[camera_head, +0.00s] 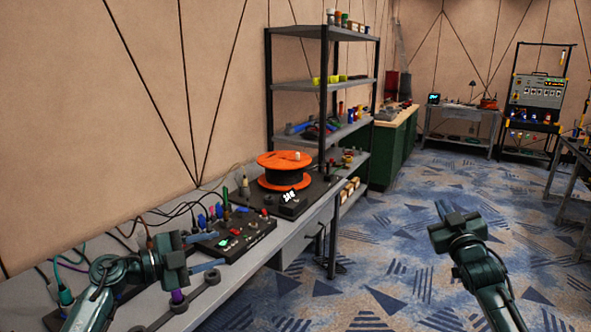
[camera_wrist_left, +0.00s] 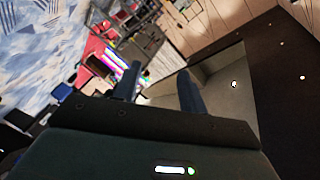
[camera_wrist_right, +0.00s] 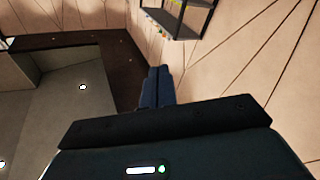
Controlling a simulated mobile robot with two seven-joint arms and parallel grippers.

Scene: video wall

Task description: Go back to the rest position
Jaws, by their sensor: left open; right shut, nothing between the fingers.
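My left gripper (camera_head: 212,252) is over the front part of the workbench at the lower left of the head view, beside a black panel of switches. Its two blue fingers are apart and nothing is between them; they also show spread in the left wrist view (camera_wrist_left: 160,82). My right gripper (camera_head: 443,208) is raised in front of open carpet at the right of the head view. In the right wrist view its fingers (camera_wrist_right: 157,84) are pressed together with nothing held.
The workbench (camera_head: 292,243) carries the black switch panel (camera_head: 238,232), an orange cable spool (camera_head: 284,160) and loose cables. A metal shelf (camera_head: 346,84) stands behind it. A green cabinet (camera_head: 393,150) and further benches are at the back. The patterned carpet (camera_head: 385,275) is clear.

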